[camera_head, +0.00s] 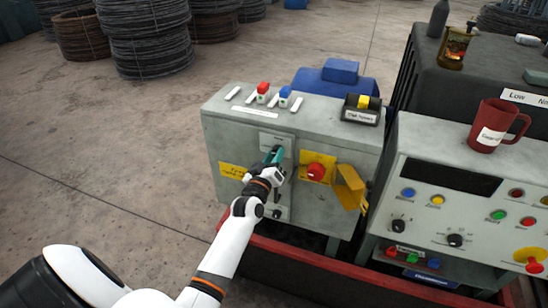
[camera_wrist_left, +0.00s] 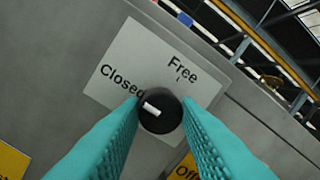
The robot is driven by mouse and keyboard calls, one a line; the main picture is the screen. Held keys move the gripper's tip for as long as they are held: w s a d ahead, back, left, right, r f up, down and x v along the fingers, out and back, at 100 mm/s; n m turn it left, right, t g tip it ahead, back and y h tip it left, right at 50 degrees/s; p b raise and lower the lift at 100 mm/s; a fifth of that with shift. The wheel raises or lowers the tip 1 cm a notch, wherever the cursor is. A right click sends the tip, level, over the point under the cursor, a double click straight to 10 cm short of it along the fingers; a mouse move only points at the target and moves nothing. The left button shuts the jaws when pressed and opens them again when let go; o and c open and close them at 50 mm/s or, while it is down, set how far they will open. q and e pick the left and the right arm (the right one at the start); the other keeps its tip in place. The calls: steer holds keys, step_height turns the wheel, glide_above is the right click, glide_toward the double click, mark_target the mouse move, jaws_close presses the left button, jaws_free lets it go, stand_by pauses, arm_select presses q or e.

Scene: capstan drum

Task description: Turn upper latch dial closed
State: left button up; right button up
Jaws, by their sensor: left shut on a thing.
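The upper latch dial is a round black knob (camera_wrist_left: 160,120) with a short white mark, set on a pale label plate (camera_wrist_left: 140,50) reading "Closed" and "Free". The mark lies on the knob's left part and slants up-left towards "Closed". My left gripper (camera_wrist_left: 160,106) has its teal fingers on either side of the knob and is shut on it. In the head view my left gripper (camera_head: 273,156) is at the plate (camera_head: 275,139) on the grey cabinet's front, hiding the knob. My right gripper is not in view.
A red button (camera_head: 316,172) on a yellow plate and a yellow padlock-like block (camera_head: 350,187) are right of my gripper. A lower black dial (camera_head: 277,213) is below. A second console (camera_head: 470,200) with a red mug (camera_head: 497,126) stands at right.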

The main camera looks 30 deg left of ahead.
arm_select(q)
steer(key=o, duration=1)
steer(key=shift+c, duration=0.2)
steer(key=b+v, duration=0.2)
steer(key=v, duration=1)
steer(key=shift+f, duration=0.1)
